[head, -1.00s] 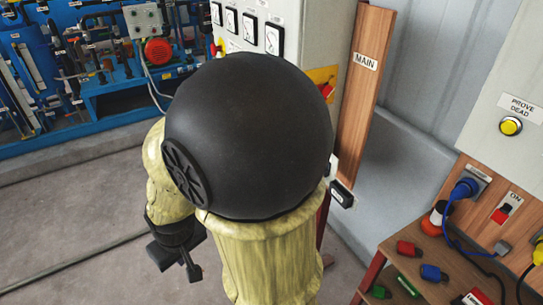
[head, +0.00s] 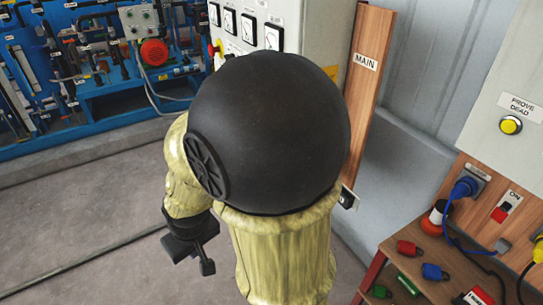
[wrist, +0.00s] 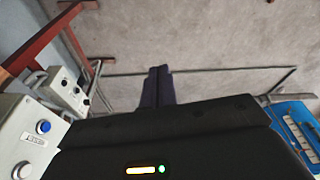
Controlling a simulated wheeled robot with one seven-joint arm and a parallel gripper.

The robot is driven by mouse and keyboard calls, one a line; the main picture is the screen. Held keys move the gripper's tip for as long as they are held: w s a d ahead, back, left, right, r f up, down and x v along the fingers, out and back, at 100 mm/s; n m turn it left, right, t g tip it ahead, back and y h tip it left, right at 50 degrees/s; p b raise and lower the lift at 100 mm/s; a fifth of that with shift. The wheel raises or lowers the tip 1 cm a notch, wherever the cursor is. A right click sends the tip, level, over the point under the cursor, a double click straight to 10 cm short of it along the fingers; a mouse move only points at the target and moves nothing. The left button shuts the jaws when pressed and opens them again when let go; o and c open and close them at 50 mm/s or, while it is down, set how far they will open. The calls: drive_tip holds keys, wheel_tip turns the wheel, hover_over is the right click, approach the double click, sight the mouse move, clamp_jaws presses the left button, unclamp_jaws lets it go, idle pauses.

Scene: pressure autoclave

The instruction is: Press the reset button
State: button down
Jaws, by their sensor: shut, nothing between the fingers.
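A blue button (wrist: 43,127) sits on a pale grey control box (wrist: 15,112) at the left of the wrist view. A small label (wrist: 34,141) lies just below it; its text is too small to read for sure, so I cannot confirm this is the reset button. A pale round button (wrist: 21,170) is lower on the same box. My gripper (wrist: 159,70) is shut and empty, pointing over the floor, to the right of the box and apart from it. In the head view my gripper (head: 207,267) hangs low, left of my arm, which hides part of the cabinet.
A second grey box (wrist: 67,92) with dark knobs stands beyond the first. A red-brown frame (wrist: 40,45) is at upper left. In the head view, a yellow button (head: 510,125) labelled PROVE DEAD is right, above a cluttered bench (head: 400,255). The floor (head: 90,220) left is clear.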

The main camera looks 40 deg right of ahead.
drive_tip(key=w+d+f+n+t+h, duration=0.25)
drive_tip(key=w+d, duration=0.25)
drive_tip(key=w, duration=0.3)
drive_tip(key=w+d+f+n+t+h, duration=0.1)
drive_tip(key=w+d+f+n, duration=0.3)
drive_tip(key=w+d, duration=0.3)
drive_tip(key=w+d+n+t+h, duration=0.1)
drive_tip(key=w+d+n+h, duration=0.1)
drive_tip(key=d+n+h, duration=0.3)
drive_tip(key=w+d+n+t+h, duration=0.1)
drive_tip(key=w+d+n+h, duration=0.2)
drive_tip(key=d, duration=0.7)
drive_tip(key=shift+d+r+n+h, duration=0.25)
drive_tip(key=shift+r+n+h, duration=0.2)
drive_tip(key=shift+n+h, duration=0.75)
drive_tip(key=shift+s+d+b, duration=0.1)
drive_tip(key=shift+b, duration=0.2)
drive_tip(key=s+d+b, duration=0.2)
drive_tip(key=d, duration=0.6)
drive_tip(key=shift+d+b, duration=0.15)
drive_tip(key=shift+b, duration=0.15)
